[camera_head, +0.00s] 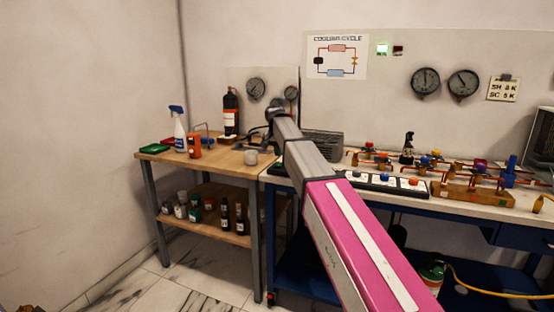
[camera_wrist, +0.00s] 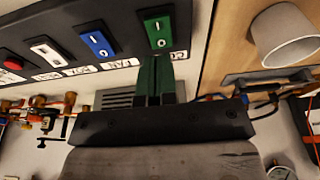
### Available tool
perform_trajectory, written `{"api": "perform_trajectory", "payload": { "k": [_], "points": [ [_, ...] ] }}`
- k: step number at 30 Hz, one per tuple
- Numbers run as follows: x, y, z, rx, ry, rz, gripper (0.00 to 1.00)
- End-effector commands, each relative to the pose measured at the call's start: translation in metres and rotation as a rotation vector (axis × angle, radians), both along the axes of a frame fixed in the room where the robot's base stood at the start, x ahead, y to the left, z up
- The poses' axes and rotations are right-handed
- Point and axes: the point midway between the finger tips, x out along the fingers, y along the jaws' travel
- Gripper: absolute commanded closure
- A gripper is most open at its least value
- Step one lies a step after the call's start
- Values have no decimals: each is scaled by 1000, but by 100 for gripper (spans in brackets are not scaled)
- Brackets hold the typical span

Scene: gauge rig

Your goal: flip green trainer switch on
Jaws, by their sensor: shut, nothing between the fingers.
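The green trainer switch (camera_wrist: 158,30) is a green rocker in a black frame, with a white line mark and a white circle mark on its face. It sits at the right end of a dark panel (camera_wrist: 122,72) in the wrist view. I cannot tell which way the rocker is tilted. My gripper (camera_wrist: 157,60) is shut and empty, its two dark green fingers together just below the switch in the picture. Whether the tips touch the panel is unclear. In the head view my arm covers this area, and I cannot make out the switch or the fingers there.
A light cup (camera_wrist: 284,36) stands close by on the wooden table, also seen in the head view (camera_head: 251,157). Copper pipework (camera_head: 372,155) stands on the right bench.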

Motion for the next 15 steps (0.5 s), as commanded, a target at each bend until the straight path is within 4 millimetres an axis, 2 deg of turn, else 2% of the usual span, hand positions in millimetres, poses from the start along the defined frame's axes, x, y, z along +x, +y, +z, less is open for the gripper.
{"api": "perform_trajectory", "payload": {
  "k": [1, 9, 15],
  "points": [
    [0, -1, 12, 1, -3, 0, 100],
    [-27, 9, 60, 1, -2, 2, 100],
    [-39, 13, 84, 0, -1, 1, 100]
  ]
}}
